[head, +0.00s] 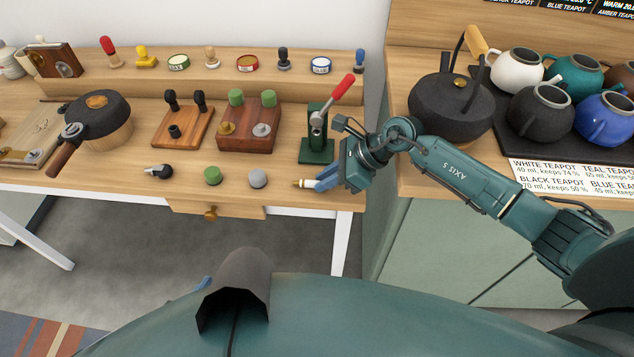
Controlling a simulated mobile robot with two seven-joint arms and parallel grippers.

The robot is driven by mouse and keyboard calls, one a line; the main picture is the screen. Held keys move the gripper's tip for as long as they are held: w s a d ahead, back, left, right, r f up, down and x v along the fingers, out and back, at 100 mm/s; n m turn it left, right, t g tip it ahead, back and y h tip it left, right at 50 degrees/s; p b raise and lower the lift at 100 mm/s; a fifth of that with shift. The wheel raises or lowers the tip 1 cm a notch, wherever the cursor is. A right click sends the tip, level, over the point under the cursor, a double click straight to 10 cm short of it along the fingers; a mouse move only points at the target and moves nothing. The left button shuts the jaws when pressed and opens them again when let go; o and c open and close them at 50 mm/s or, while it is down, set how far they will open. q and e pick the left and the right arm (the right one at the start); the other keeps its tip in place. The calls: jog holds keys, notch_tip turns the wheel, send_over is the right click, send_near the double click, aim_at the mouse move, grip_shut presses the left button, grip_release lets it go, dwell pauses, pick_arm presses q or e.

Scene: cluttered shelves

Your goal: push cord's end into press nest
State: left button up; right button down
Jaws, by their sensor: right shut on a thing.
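The green press (316,134) with a red lever (341,89) stands at the right end of the workbench. Its lever is raised up to the right. Its nest is too small to make out. My right gripper (322,183) is in front of the press and lower in the picture, its blue fingers pointing left. It is shut on a small pale, brass-coloured piece (305,183), which looks like the cord's end. The rest of the cord cannot be made out. A blue sliver (203,284) low in the picture may be my left gripper's fingertip; most of it is hidden.
Left of the press are a stand with green knobs (263,129), another wooden stand (190,132) and a dark pan (96,114). A black-handled tool (158,171), green knob (212,175) and grey knob (257,178) lie near the front edge. Teapots and a kettle (452,105) stand right.

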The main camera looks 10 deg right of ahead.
jog(key=shift+r, duration=0.5)
dwell(0.5)
jog(key=shift+r+p, duration=1.9)
jog(key=shift+r, duration=0.55)
jog(key=c, duration=2)
grip_release()
grip_shut()
